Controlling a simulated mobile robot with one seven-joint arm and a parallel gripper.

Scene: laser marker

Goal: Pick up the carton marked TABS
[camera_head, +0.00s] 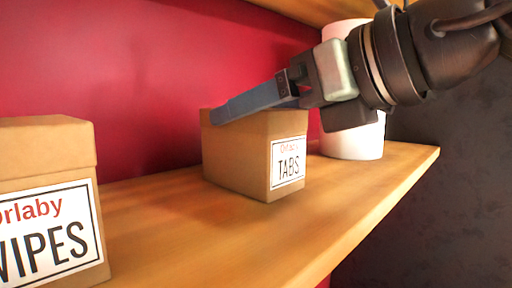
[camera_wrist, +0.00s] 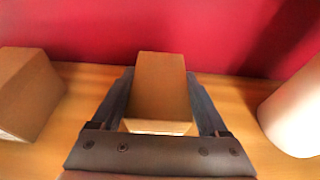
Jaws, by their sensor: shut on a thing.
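The carton marked TABS (camera_head: 240,168) is a brown cardboard box with a white label on its front, upright on the wooden shelf. It also shows in the wrist view (camera_wrist: 161,88), between the two fingers. My gripper (camera_head: 222,115) reaches in from the right over the carton's top. In the wrist view my gripper (camera_wrist: 161,88) has one finger along each side of the carton and is shut on it. The carton's base looks to be at the shelf surface; I cannot tell any gap. The finger on the carton's far side is mostly hidden in the head view.
A larger carton marked WIPES (camera_head: 50,205) stands at the left front of the shelf (camera_head: 215,235). A white cylinder (camera_head: 352,145) stands close to the right of the TABS carton, behind my wrist. A red wall (camera_head: 120,70) is behind. Bare shelf lies between the cartons.

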